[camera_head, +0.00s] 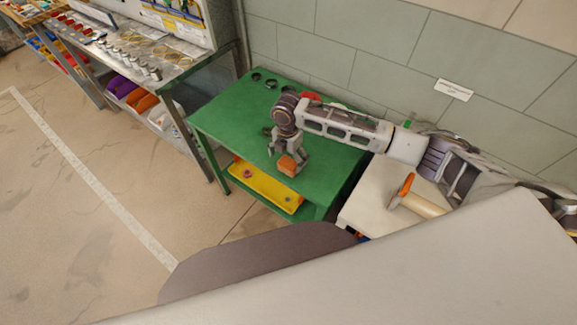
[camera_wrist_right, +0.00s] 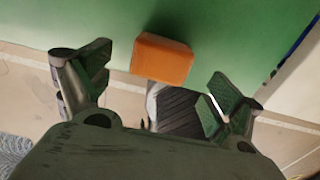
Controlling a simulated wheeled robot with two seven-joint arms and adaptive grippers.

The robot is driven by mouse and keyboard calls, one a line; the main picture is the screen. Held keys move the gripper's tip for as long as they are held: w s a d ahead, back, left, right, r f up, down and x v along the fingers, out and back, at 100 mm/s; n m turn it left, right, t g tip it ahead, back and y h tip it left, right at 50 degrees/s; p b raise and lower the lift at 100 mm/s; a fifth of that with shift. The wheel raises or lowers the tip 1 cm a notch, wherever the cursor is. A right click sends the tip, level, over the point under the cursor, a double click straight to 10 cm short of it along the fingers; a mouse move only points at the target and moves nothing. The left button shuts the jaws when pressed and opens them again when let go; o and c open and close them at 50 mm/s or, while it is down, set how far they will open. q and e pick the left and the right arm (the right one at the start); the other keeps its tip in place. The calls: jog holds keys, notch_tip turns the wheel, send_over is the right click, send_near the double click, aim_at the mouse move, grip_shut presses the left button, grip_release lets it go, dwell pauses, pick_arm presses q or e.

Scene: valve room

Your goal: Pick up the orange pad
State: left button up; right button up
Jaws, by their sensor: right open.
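The orange pad (camera_head: 287,165) is a small block near the front edge of the green table (camera_head: 225,115). In the right wrist view the orange pad (camera_wrist_right: 162,59) shows ahead of my right gripper, roughly centred between its fingers. My right gripper (camera_head: 288,160) hangs over the table's front edge beside the pad. In the wrist view the two fingers of my right gripper (camera_wrist_right: 155,95) are spread wide with nothing between the tips. Whether a finger touches the pad cannot be told. My left gripper is not in view.
A yellow tray (camera_head: 262,187) lies on the green table's lower shelf. Dark rings (camera_head: 271,84) lie at the table's back left. A white surface with an orange-headed mallet (camera_head: 418,200) stands to the right. A tiled wall (camera_head: 390,55) closes the back.

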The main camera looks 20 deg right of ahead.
aim_at(289, 162)
jog(key=shift+w+d+f, duration=0.1)
jog(key=shift+f, duration=1.1)
jog(key=shift+w+d+f, duration=0.1)
jog(key=shift+f, duration=1.1)
jog(key=shift+c, duration=0.3)
jog(key=c, duration=0.9)
